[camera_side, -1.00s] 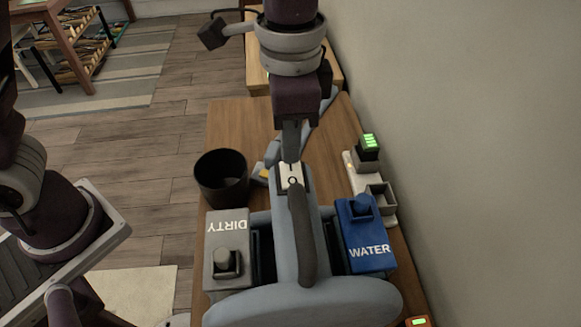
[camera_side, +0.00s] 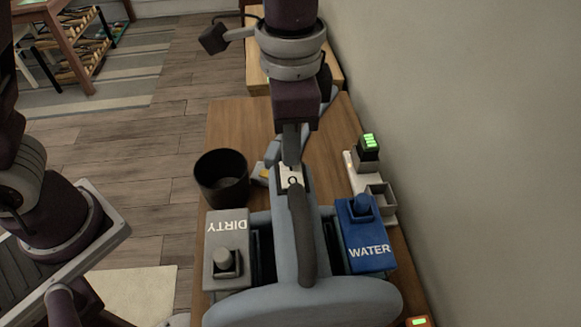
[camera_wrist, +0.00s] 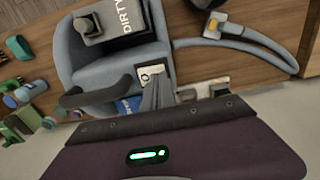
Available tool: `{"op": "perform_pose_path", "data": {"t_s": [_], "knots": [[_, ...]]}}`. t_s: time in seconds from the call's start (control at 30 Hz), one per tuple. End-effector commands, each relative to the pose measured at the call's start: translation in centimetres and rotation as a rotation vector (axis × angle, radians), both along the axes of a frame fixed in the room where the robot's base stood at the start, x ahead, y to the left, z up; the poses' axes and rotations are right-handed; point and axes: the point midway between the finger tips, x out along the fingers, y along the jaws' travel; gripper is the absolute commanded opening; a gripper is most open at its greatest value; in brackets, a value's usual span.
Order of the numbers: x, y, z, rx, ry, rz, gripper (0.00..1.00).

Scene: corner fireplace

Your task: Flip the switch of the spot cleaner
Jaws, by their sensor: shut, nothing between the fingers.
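The spot cleaner (camera_side: 300,300) is a blue-grey machine with a dark handle, a grey DIRTY tank (camera_side: 227,245) on its left and a blue WATER tank (camera_side: 362,240) on its right. Its white switch (camera_side: 290,179) is on top, ahead of the handle. My gripper (camera_side: 291,163) is shut and empty, its fingertips right at the far end of the switch; I cannot tell whether they touch it. In the wrist view the switch (camera_wrist: 151,73) shows beside the shut fingers (camera_wrist: 156,98), which hide part of it.
A black cup (camera_side: 221,178) stands left of the cleaner. A charger with a green-lit battery (camera_side: 368,147) is at the right, near the wall. The hose and its nozzle (camera_wrist: 215,25) lie on the wooden table (camera_side: 235,125).

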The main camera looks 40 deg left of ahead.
Motion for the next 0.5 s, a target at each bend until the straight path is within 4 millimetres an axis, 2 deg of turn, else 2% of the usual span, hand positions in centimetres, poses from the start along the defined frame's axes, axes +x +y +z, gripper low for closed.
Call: {"op": "perform_pose_path", "data": {"t_s": [0.5], "knots": [[0.01,0.00,-0.80,0.001,0.001,0.000,0.00]]}}
